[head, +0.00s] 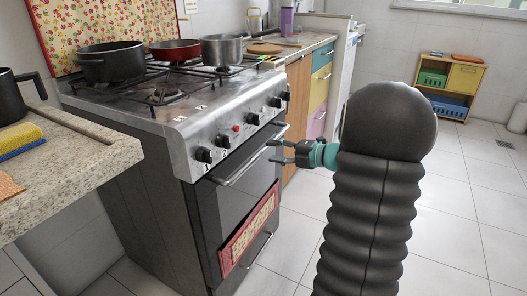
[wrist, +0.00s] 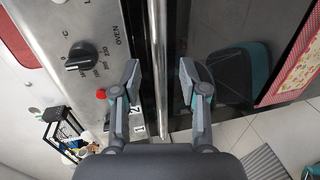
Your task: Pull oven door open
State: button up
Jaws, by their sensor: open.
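The oven door (head: 215,205) is the dark glass front of the stove and looks shut. Its silver bar handle (head: 240,170) runs along the door's top edge, below the knobs. The handle also shows upright in the wrist view (wrist: 160,60). My gripper (head: 277,151) is at the right part of the handle, its fingers open. In the wrist view my gripper (wrist: 160,82) has one finger on each side of the bar, with gaps between fingers and bar. I cannot tell exactly how deep the bar sits between the fingertips.
A red and cream towel (head: 248,230) hangs on the door front. Knobs (head: 254,119) line the panel above the handle. Pots (head: 110,62) stand on the stove top. A stone counter (head: 75,165) is at left. Tiled floor (head: 460,210) is clear at right; a small shelf (head: 449,85) stands at the back.

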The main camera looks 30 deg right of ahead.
aim_at(266, 150)
jog(key=shift+x, duration=2.25)
grip_shut()
